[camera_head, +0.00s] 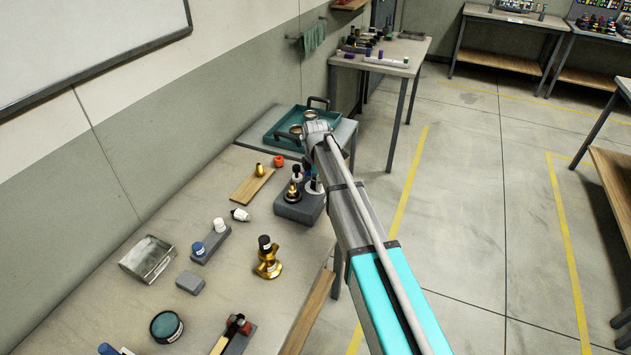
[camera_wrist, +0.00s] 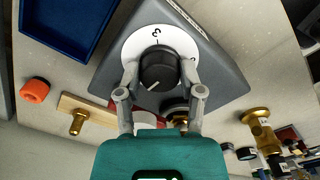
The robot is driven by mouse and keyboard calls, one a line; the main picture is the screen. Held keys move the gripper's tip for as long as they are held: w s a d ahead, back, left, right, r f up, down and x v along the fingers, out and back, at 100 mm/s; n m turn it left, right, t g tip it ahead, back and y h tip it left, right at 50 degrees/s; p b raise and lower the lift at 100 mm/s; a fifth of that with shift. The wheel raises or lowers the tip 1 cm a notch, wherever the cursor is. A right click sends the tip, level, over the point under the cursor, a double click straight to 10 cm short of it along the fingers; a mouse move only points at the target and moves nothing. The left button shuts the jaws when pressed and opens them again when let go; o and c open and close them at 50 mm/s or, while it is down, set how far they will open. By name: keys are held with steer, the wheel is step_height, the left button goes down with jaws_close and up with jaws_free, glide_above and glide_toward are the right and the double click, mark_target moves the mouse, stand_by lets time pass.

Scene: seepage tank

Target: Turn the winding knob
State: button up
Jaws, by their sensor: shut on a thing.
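The black winding knob (camera_wrist: 158,66) stands at the centre of a round white dial (camera_wrist: 138,42) with dark numerals, and has a pale pointer line on top. The dial is on a sloped grey housing (camera_wrist: 222,68). My gripper (camera_wrist: 159,78) is shut on the knob, with one grey finger on each side of it in the wrist view. In the head view, the grey housing (camera_head: 293,211) sits at the far right edge of the bench; my arm hides most of the knob and gripper there.
A brass fitting (camera_head: 267,268) stands nearer on the bench. The floor right of the bench is clear.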

steer(key=m, duration=0.6)
steer(key=shift+w+a+m, duration=0.1)
steer(key=shift+w+m, duration=0.05)
steer(key=shift+m, duration=0.15)
steer(key=m, duration=1.2)
steer(key=shift+m, duration=0.3)
steer(key=m, duration=0.6)
steer(key=shift+m, duration=0.3)
steer(key=o, duration=1.2)
steer(key=shift+c, duration=0.2)
steer(key=shift+s, duration=0.2)
